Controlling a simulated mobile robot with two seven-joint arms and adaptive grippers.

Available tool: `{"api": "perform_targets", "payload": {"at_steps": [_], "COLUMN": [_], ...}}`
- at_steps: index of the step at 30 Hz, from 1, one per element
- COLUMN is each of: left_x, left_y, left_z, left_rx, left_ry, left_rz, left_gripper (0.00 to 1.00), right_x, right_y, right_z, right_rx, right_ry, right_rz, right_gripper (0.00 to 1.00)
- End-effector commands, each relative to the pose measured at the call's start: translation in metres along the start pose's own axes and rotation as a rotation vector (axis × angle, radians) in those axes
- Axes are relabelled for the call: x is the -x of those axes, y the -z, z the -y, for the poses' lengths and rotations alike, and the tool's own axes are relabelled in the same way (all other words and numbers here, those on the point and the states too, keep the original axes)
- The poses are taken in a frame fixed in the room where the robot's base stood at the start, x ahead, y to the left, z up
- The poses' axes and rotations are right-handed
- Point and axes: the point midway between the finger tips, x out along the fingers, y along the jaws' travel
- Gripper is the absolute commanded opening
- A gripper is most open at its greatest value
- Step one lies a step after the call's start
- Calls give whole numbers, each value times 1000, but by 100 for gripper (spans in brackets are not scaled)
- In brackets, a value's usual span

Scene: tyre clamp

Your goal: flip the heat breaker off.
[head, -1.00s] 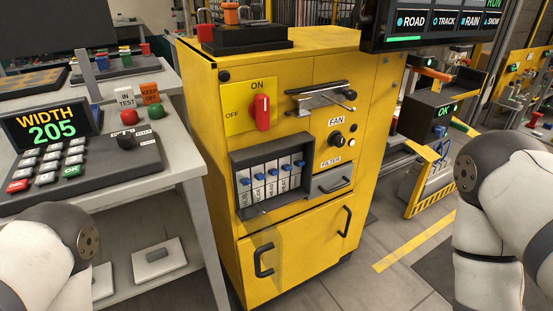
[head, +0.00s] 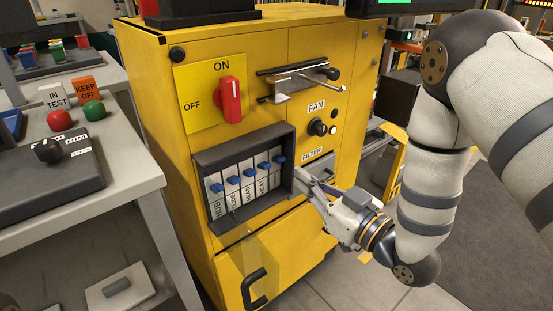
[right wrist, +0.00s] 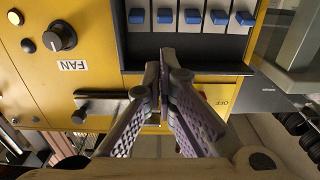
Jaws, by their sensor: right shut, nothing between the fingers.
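The breaker box (head: 243,137) is a dark recess in the yellow cabinet, holding a row of white breakers with blue levers (head: 248,173). Labels under the levers are too small to read surely, so I cannot tell which is heat. The levers form an even row in the upper part of the breakers. They also show at the top of the right wrist view (right wrist: 192,16). My right gripper (head: 300,178) is shut and empty, its fingertips at the box's right edge. In the right wrist view the closed fingertips (right wrist: 165,58) point toward the box's rim. My left gripper is out of view.
A red ON/OFF switch (head: 230,100) sits above the box. A metal latch bar (head: 304,80) and a black FAN knob (head: 317,127) are on the right. A lower door handle (head: 254,288) sticks out. A grey workbench (head: 135,150) stands left.

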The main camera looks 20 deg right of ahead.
Motion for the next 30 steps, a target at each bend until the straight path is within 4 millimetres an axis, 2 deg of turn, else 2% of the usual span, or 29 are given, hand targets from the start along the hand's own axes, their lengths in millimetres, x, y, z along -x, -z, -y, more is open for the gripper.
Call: {"api": "perform_targets", "payload": {"at_steps": [4, 12, 15, 21, 30], "left_x": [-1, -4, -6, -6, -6], "left_y": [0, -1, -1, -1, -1], "left_z": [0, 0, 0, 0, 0], "left_rx": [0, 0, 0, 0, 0], "left_ry": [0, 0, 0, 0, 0], "left_rz": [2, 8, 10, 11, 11], "left_gripper": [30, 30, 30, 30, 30], "right_x": [-20, -74, -87, -98, -98], "right_y": [0, 0, -1, 0, -1], "right_z": [0, 1, 0, 0, 0], "right_rx": [1, 0, 1, 0, -1], "right_ry": [2, 1, 0, -1, -1], "right_rz": [-2, -1, 1, 1, 0], "right_gripper": [0, 0, 0, 0, 0]}}
